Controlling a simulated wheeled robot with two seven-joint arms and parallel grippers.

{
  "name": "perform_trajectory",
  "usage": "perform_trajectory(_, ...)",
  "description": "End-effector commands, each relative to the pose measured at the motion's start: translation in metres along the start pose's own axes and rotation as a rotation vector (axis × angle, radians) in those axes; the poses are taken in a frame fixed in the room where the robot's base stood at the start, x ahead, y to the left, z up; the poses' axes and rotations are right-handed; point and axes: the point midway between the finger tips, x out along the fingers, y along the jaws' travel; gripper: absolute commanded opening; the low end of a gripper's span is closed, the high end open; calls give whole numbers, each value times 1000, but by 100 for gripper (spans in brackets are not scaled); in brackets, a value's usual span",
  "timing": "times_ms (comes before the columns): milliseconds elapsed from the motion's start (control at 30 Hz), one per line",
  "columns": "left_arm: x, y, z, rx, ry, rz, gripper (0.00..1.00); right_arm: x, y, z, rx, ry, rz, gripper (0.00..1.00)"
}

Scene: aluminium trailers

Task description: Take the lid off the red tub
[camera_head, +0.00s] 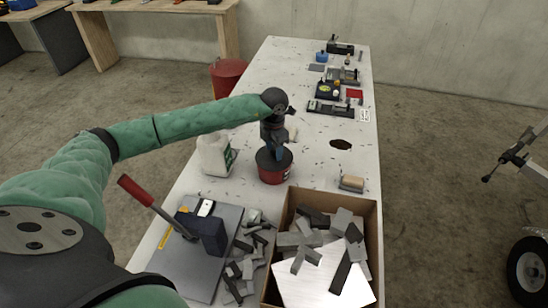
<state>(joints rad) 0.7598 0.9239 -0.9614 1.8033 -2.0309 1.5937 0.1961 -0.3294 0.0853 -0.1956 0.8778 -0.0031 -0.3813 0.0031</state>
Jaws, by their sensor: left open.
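The red tub (274,174) stands upright on the white workbench, near its middle. Its dark lid (267,160) covers the top. My left gripper (277,153) points down from above, with its fingertips at the lid. It is open; I cannot tell whether the fingers touch the lid, and the gripper hides part of it. My right gripper is not in view.
A white jug (215,154) stands left of the tub. A cardboard box (373,225) of metal offcuts is in front, beside a grey plate (177,265) with a red-handled tool. A wood-topped block (351,183) lies to the right. Bench space behind the tub is fairly clear.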

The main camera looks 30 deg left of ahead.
Motion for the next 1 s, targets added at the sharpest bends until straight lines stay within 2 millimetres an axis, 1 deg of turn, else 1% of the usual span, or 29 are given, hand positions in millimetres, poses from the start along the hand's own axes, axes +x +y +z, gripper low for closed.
perform_trajectory(67,0,0,0,0,0,0,48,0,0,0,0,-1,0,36)
perform_trajectory(100,0,0,0,0,0,0,44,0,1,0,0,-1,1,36)
perform_trajectory(167,0,0,0,0,0,0,33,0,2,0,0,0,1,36)
perform_trajectory(300,-1,0,0,0,0,0,5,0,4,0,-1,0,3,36)
perform_trajectory(333,-1,0,0,0,0,0,1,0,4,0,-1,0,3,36)
perform_trajectory(567,-1,0,0,0,0,0,0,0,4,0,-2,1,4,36)
perform_trajectory(667,-6,0,0,1,-1,0,0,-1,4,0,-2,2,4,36)
perform_trajectory(767,-18,0,0,1,-2,0,0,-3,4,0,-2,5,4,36)
perform_trajectory(833,-30,0,0,1,-2,1,0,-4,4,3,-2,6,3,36)
perform_trajectory(1000,-62,0,0,1,-2,1,0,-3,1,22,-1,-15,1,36)
